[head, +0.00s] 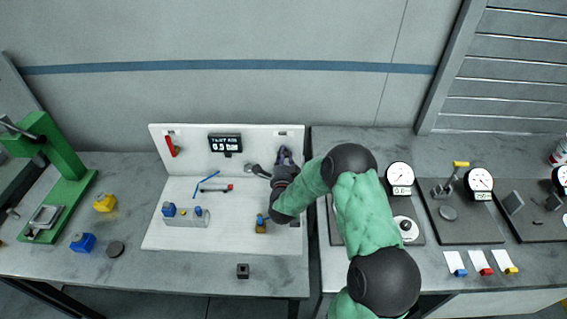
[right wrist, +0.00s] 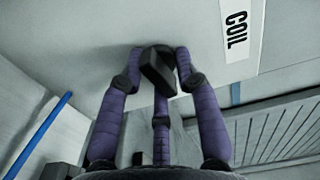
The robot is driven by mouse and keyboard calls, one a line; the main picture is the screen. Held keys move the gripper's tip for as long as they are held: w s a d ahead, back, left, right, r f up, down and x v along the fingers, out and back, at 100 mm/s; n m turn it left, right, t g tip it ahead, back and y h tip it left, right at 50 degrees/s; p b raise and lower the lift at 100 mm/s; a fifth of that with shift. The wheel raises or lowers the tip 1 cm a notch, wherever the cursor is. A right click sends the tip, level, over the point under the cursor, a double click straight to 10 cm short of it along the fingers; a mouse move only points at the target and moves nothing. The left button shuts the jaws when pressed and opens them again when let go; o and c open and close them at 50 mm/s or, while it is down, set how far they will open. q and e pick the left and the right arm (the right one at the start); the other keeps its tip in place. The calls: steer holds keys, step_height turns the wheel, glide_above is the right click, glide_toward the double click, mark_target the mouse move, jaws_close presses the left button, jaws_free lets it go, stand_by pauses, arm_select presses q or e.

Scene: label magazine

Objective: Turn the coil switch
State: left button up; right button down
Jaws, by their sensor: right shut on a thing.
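The coil switch (right wrist: 158,72), a dark knob with a blocky grip, sits on the pale upright panel in the right wrist view. A white label reading COIL (right wrist: 237,30) is beside it. My right gripper (right wrist: 158,75) has its purple fingers around the knob, shut on it. In the head view my right gripper (head: 285,158) reaches the right part of the white back panel (head: 185,142), and the arm and hand hide most of the switch there. My left gripper is not in view.
A display reading 0.9 bar (head: 225,143) and a red handle (head: 171,147) are on the panel. Blue and yellow parts (head: 261,224) stand on the white base. A green press (head: 55,165) is at left, gauges (head: 400,178) at right.

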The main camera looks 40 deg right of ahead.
steer(key=shift+s+a+f+m+b, duration=0.1)
steer(key=shift+f+m+b, duration=0.25)
steer(key=shift+m+b, duration=0.15)
steer(key=shift+s+a+f+m+b, duration=0.1)
steer(key=shift+f+m+b, duration=0.2)
steer(key=shift+m+b, duration=0.15)
steer(key=c, duration=1.1)
jaws_free()
steer(key=shift+d, duration=0.1)
steer(key=shift+c, duration=0.2)
steer(key=shift+r, duration=0.1)
steer(key=shift+w+r, duration=0.15)
steer(key=shift+r, duration=0.15)
steer(key=v, duration=1.2)
steer(key=shift+f, duration=0.1)
